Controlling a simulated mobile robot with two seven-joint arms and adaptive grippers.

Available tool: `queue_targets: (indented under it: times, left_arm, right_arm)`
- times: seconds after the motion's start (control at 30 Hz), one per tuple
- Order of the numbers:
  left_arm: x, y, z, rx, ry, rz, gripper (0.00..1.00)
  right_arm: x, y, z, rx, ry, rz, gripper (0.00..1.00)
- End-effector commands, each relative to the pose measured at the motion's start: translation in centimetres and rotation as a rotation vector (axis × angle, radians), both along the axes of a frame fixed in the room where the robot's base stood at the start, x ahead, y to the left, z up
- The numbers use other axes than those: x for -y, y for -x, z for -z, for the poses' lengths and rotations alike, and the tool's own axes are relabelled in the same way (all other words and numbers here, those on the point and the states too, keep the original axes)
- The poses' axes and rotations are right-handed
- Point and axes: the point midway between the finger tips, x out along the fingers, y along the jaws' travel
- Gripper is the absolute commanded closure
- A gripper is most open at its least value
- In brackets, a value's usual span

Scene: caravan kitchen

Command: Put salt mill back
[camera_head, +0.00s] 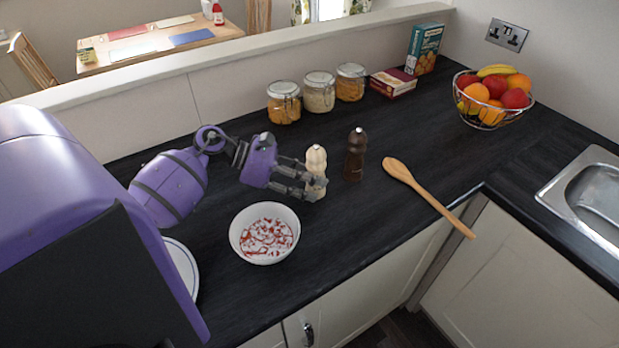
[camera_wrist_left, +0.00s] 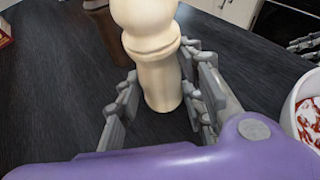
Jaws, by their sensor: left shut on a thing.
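The pale, cream-coloured salt mill (camera_head: 316,160) stands upright on the dark worktop. In the left wrist view the salt mill (camera_wrist_left: 155,50) is between the two fingers. My left gripper (camera_head: 312,186) comes in from the left, low on the mill, and is shut on it. The gripper's fingers also show on both sides of the mill in the left wrist view (camera_wrist_left: 163,95). A dark brown pepper mill (camera_head: 355,157) stands upright just right of the salt mill, apart from it. My right gripper is not in the head view.
A white bowl with red-streaked contents (camera_head: 240,238) is in front of my left gripper. A wooden spoon (camera_head: 428,194) lies to the right. Several glass jars (camera_head: 319,95) stand at the back. A fruit bowl (camera_head: 500,118) and a sink (camera_head: 590,200) are at the right.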

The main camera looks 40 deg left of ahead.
Motion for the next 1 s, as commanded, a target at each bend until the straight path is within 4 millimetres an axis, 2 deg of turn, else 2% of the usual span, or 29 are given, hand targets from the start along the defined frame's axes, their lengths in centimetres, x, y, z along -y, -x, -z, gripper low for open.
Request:
queue_targets:
  times: [0.17, 0.2, 0.33, 0.6, 0.73, 0.83, 1.0]
  left_arm:
    - [0.0, 0.0, 0.6, -0.003, 0.001, 0.0, 0.98]
    - [0.0, 0.1, 0.6, -0.003, 0.001, 0.0, 0.61]
    - [0.0, 0.0, 0.4, -0.001, 0.001, 0.0, 0.45]
    - [0.0, 0.0, 0.3, -0.001, 0.001, 0.0, 0.45]
    - [-0.2, 0.0, -0.4, 0.003, -0.001, -0.001, 0.45]
    - [-1.4, 0.9, -0.3, -0.005, -0.005, -0.002, 0.45]
    - [-4.2, 2.8, -1.6, -0.01, -0.006, -0.001, 0.45]
  right_arm:
    - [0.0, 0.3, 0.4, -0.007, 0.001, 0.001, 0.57]
    - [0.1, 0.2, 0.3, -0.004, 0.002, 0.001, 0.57]
    - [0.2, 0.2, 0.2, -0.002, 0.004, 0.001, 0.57]
    - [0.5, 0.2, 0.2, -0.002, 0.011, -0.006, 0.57]
    - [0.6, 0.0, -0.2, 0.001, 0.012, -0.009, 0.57]
    - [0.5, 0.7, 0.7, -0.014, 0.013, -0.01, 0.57]
    - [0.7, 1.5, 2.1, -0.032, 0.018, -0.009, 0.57]
